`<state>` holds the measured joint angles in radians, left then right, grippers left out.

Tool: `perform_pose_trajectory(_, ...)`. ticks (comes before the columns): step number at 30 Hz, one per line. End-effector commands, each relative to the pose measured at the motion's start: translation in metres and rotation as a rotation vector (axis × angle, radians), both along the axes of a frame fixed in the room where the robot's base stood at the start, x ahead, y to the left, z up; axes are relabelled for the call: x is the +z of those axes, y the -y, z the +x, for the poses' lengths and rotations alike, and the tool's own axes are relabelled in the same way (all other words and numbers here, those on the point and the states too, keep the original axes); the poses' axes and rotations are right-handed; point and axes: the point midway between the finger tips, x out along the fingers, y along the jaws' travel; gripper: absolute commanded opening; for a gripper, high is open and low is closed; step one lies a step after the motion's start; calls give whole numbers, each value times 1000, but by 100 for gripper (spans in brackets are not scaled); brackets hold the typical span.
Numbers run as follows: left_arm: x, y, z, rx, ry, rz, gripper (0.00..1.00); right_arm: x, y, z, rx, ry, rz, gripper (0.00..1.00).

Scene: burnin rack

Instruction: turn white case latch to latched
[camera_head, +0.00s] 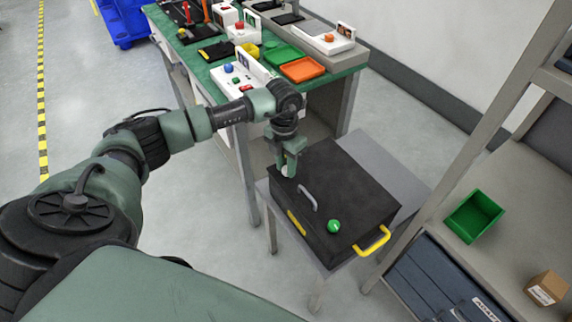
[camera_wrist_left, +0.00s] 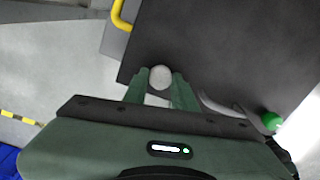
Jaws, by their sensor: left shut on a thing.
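The white case latch is a round white knob on the black case (camera_head: 335,180). In the head view it shows as a small pale spot (camera_head: 288,171) at my left gripper (camera_head: 287,172). In the left wrist view the white knob (camera_wrist_left: 160,77) sits between the two green fingers of my left gripper (camera_wrist_left: 157,85), which is shut on it. The rest of the latch is hidden under the fingers. A green knob (camera_head: 333,226) is on the same case, with a grey handle (camera_head: 308,197) between the two. My right gripper is not in view.
The case rests on a small grey table (camera_head: 400,178) and has yellow handles (camera_head: 372,242). A workbench (camera_head: 345,66) with trays and devices stands behind. A shelf rack with a green bin (camera_head: 473,217) and a cardboard box (camera_head: 546,288) is at the right.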

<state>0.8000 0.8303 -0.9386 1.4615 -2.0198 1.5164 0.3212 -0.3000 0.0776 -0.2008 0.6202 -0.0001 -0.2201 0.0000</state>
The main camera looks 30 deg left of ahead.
Motion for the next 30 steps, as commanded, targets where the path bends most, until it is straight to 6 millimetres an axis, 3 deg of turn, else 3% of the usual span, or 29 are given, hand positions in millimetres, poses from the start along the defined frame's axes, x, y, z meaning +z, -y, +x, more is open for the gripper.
perform_pose_trajectory(30, 3, 2, 0, 914, 3, -1, 0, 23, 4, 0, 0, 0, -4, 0)
